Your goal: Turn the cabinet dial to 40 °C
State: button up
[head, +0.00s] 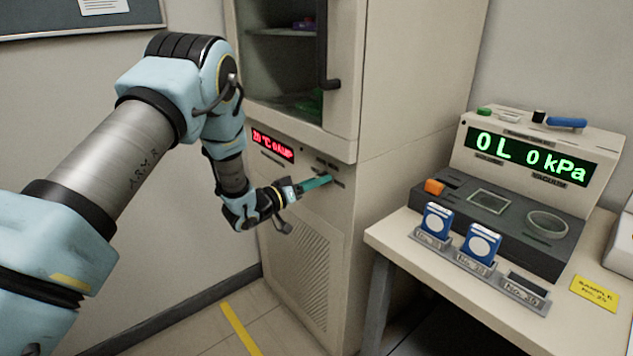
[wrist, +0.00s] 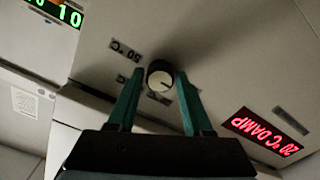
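The cabinet (head: 310,225) has a red display (head: 272,145) reading 20 °C and DAMP; the display also shows upside down in the wrist view (wrist: 265,131). The dial (wrist: 160,77) is a small round knob with a pale face and a short dark pointer mark aimed right in the wrist view. My gripper (head: 322,181) is at the cabinet's front, right of the display. In the wrist view its green fingertips (wrist: 160,76) stand on either side of the dial, very close to it. Whether they press on it is unclear. In the head view the gripper hides the dial.
A label reading 50 °C (wrist: 125,50) is by the dial; another is partly hidden by a finger. The cabinet's glass door (head: 285,60) with dark handle is above. A bench (head: 400,249) at right holds a vacuum device (head: 530,155) and blue-and-white holders (head: 480,244).

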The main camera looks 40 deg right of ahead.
grip_shut()
jog(key=shift+f+m+b, duration=0.1)
jog(key=shift+m+b, duration=0.2)
jog(key=shift+b, duration=0.25)
jog(key=m+b, duration=2.3)
jog(key=b, duration=0.7)
jog(key=shift+f+b, duration=0.1)
jog(key=shift+b, duration=0.2)
jog(key=shift+m, duration=0.3)
jog(key=shift+o, duration=2)
grip_release()
